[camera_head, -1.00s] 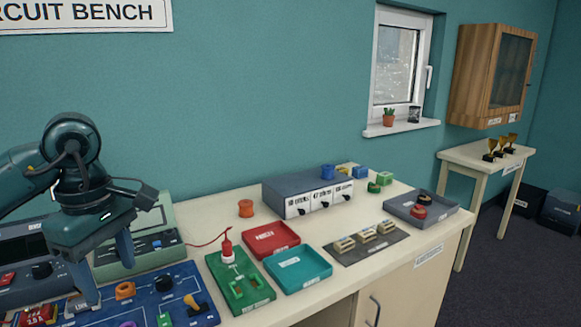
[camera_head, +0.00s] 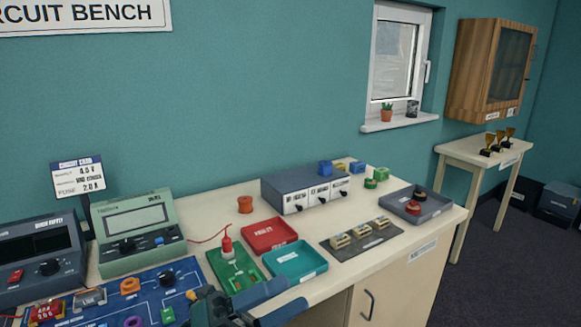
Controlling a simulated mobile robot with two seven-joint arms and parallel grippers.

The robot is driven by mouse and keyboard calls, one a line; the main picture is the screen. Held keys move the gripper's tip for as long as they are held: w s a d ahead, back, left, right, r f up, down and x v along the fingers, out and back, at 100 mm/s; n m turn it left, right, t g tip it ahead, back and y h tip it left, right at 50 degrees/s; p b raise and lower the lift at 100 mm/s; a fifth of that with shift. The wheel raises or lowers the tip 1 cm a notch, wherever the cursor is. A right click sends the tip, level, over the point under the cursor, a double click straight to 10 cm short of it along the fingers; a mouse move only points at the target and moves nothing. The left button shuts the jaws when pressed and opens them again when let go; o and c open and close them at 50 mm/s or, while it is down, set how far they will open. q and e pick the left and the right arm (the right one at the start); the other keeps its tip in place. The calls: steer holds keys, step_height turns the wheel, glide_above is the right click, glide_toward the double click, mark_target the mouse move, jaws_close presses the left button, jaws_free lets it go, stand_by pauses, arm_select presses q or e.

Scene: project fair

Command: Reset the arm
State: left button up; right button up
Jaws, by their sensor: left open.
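My left gripper (camera_head: 284,299) is low at the bottom edge of the head view, in front of the bench's front edge. Its two fingers point right and stand apart with nothing between them. The rest of the arm is cut off by the picture's edge. The fingers are close in front of the teal tray (camera_head: 296,261) and the green board (camera_head: 237,272) with a red probe (camera_head: 227,245); I cannot tell whether they touch anything. My right gripper is not in view.
A blue circuit board (camera_head: 148,300), a green meter (camera_head: 137,232) and a dark power unit (camera_head: 38,262) fill the bench's left. A red tray (camera_head: 270,235), grey drawer box (camera_head: 305,190), dark mat (camera_head: 343,247) and grey tray (camera_head: 432,206) stand further right. Bare bench top lies between them.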

arm_select(q)
steer(key=w+a+f+n+t+y+p, duration=0.1)
steer(key=a+f+n+t+y, duration=0.4)
steer(key=n, duration=0.6)
steer(key=w+a+f+n+t+y, duration=0.2)
steer(key=f+n+t+y, duration=0.55)
steer(key=n, duration=0.35)
steer(key=s+a+f+n+g+y, duration=0.3)
steer(key=s+f+n, duration=0.2)
steer(key=f, duration=0.3)
steer(key=s+a+f+n+g+y+p, duration=0.1)
steer(key=s+a+f+n+g+y, duration=0.1)
steer(key=s+f+n, duration=0.4)
step_height(320, 180, down, 3)
steer(key=shift+s+a+f+g+y, duration=0.15)
steer(key=shift+s+a+g+y, duration=0.25)
steer(key=shift+s+g+y, duration=0.6)
